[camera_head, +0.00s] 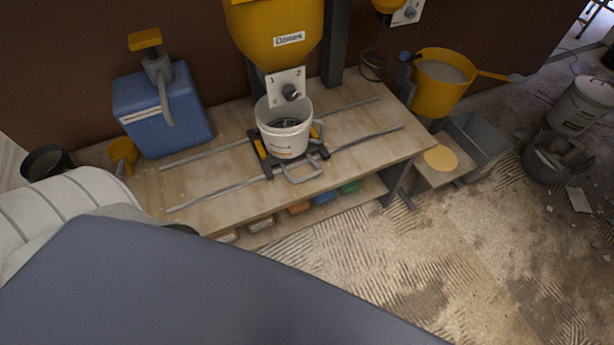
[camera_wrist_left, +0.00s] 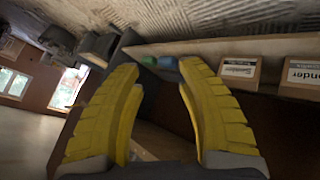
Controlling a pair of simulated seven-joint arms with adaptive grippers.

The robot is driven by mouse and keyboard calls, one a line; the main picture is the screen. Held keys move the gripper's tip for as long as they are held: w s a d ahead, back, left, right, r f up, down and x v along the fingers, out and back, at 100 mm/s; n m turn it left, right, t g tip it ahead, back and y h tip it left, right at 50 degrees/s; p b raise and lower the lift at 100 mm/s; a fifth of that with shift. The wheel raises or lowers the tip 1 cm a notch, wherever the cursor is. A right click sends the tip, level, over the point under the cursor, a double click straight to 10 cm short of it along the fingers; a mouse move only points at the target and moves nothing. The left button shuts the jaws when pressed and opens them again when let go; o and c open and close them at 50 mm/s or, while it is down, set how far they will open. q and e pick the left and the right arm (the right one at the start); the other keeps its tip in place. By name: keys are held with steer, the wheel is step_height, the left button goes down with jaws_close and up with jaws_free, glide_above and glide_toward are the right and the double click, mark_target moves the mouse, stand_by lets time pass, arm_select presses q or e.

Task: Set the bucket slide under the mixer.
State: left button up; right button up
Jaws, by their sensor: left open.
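The bucket slide (camera_head: 258,149) is a black and yellow carriage with a grey loop handle (camera_head: 303,170) at its front. It sits on two metal rails on the wooden bench. A white bucket (camera_head: 285,138) stands upright on it, with dark grey contents. The slide is below a yellow hopper (camera_head: 276,40) labelled "Doses", which has a dial plate. Another yellow unit (camera_head: 389,4) with a dial plate is cut off at the top right; I cannot tell which unit is the mixer. My left gripper (camera_wrist_left: 160,66) shows yellow fingers, open and empty, near the shelf under the bench. My right gripper is out of view.
A blue box (camera_head: 162,115) with a pump stands at the bench's left. Labelled boxes (camera_wrist_left: 240,70) line the low shelf. Rails (camera_head: 372,138) extend right of the slide, clear. Floor in front is open.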

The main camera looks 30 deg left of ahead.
arm_select(q)
steer(key=w+r+n+t, duration=0.45)
steer(key=w+r, duration=0.35)
steer(key=r, duration=0.3)
steer(key=n+t+y, duration=0.3)
steer(key=n, duration=0.8)
glide_toward(307, 176)
steer(key=w, duration=0.3)
steer(key=w+f, duration=0.1)
steer(key=w, duration=0.2)
steer(key=w+a+f, duration=0.1)
steer(key=w, duration=0.3)
steer(key=shift+f, duration=0.15)
jaws_close()
